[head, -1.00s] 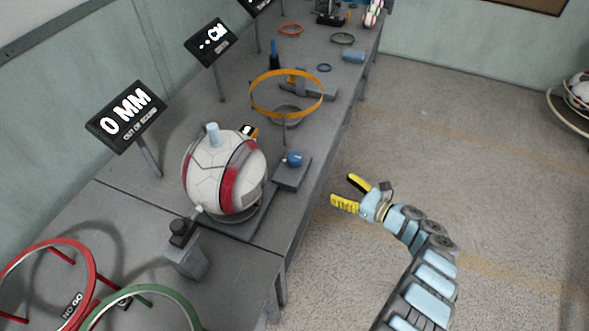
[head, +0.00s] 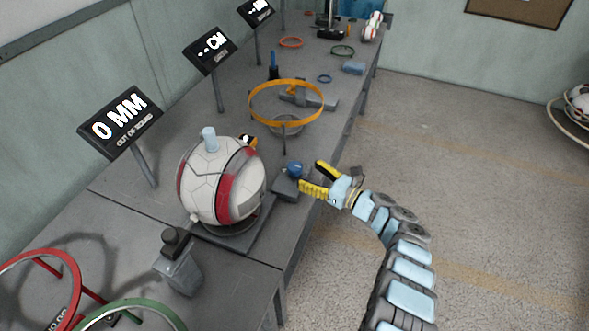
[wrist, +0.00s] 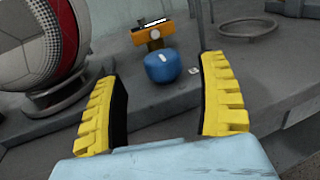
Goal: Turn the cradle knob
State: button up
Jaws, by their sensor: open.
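The cradle knob is a small blue knob (head: 294,170) with a white mark on top. It sits on a grey plate (head: 287,188) at the bench's right edge, just right of the ball cradle. In the wrist view the knob (wrist: 162,68) lies ahead, between my two yellow fingers and beyond their tips. My gripper (head: 312,178) is open and empty, close to the knob on its right side, with a gap between. It also shows in the wrist view (wrist: 160,85). A white and red ball (head: 218,185) rests in the cradle (head: 235,228).
An orange box (wrist: 153,37) stands behind the knob. A yellow ring (head: 286,122) stands farther back. A "0 MM" sign (head: 120,118) stands to the left. Red (head: 75,285) and green (head: 165,310) rings are at the near left. Open floor lies right of the bench.

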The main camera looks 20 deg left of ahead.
aim_at(301, 169)
jog(key=b+x, duration=0.2)
jog(key=x, duration=0.3)
jog(key=shift+f, duration=0.15)
jog(key=shift+w+a, duration=0.15)
jog(key=shift+a, duration=0.35)
jog(key=c, duration=1.2)
